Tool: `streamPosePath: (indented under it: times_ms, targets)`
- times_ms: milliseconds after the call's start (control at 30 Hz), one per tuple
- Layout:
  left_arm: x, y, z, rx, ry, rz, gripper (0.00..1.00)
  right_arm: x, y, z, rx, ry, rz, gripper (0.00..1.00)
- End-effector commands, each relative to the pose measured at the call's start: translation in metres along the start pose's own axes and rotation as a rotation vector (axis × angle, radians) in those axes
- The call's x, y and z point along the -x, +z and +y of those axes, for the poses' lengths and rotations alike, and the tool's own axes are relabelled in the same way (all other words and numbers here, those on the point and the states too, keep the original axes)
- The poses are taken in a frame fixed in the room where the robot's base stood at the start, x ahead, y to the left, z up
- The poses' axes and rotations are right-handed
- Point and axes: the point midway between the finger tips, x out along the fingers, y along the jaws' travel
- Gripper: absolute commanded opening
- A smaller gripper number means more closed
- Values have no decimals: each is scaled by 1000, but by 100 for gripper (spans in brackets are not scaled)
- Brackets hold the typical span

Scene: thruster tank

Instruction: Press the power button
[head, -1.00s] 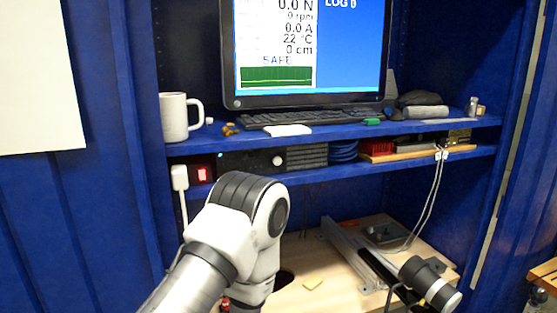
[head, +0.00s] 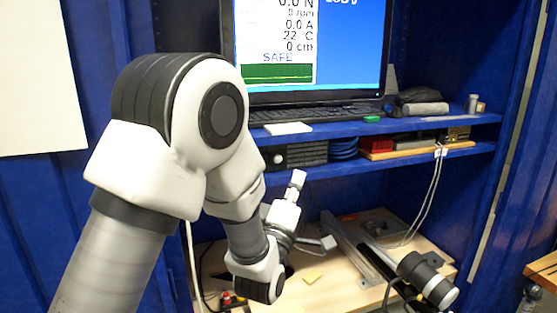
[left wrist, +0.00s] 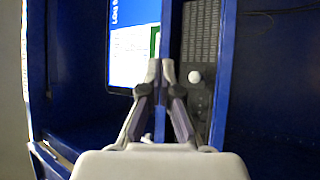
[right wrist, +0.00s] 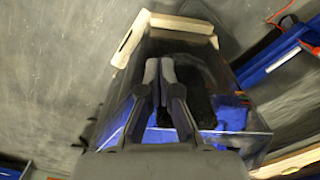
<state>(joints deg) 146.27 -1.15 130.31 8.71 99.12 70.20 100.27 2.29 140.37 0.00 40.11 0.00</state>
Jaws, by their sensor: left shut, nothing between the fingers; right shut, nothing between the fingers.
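A red power switch is not visible in the head view now; my left arm covers that end of the lower shelf. A black unit (head: 305,154) with a pale round knob (head: 278,159) sits on that shelf. In the left wrist view the unit (left wrist: 197,40) and knob (left wrist: 195,76) appear turned sideways, just right of my fingertips. My left gripper (head: 298,179) is shut and empty, pointing up below the shelf; its fingers also show in the left wrist view (left wrist: 160,68). My right gripper (right wrist: 159,68) is shut and empty, in front of a clear-walled box (right wrist: 235,138).
A monitor (head: 310,45) reading SAFE and a keyboard (head: 340,112) are on the upper shelf. Cables (head: 431,200) hang at the right. Below, a wooden bench top (head: 330,295) carries a metal rail (head: 345,240) and a black cylinder (head: 428,280).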

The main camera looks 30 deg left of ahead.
Motion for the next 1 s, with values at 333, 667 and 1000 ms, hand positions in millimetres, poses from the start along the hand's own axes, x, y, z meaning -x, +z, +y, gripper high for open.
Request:
streamPosePath:
  times_ms: [333, 667, 1000]
  targets:
    - [-6, -4, -5, 1, -6, -1, 0, 4, 0, 0, 0, 0, 0, 0]
    - [-38, -28, -27, -1, -6, 0, 0, 22, 0, 0, 0, 0, 0, 0]
    - [-60, -44, -46, -3, -5, -2, 0, 19, 0, 0, 0, 0, 0, 0]
